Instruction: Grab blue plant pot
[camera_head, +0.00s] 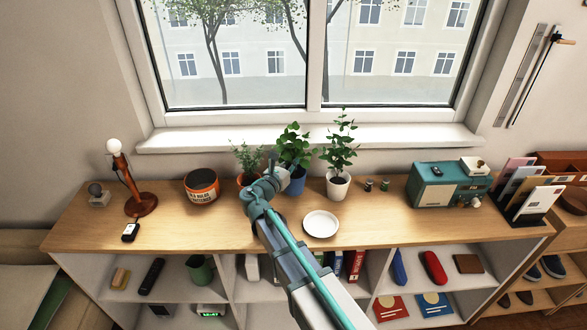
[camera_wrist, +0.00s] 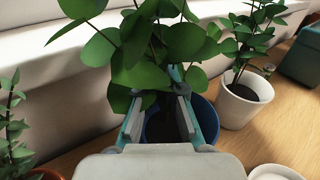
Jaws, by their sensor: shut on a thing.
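The blue plant pot (camera_head: 297,186) stands on the wooden top of the shelf unit, between two other potted plants. It holds a plant with broad green leaves (camera_head: 293,147). In the wrist view the blue pot (camera_wrist: 209,122) is in the middle, partly behind my gripper, with dark soil inside. My gripper (camera_wrist: 160,92) reaches over the pot from the near side, one finger on each side of the middle, and is shut on the pot or its plant. Leaves hide the exact contact. In the head view my gripper (camera_head: 272,162) is at the pot's left.
A white pot (camera_head: 338,187) with a plant stands close on the right, and an orange-brown pot (camera_head: 243,181) on the left. A white plate (camera_head: 321,224) lies in front. The windowsill (camera_head: 310,137) runs behind. Clear wood lies right of the plate.

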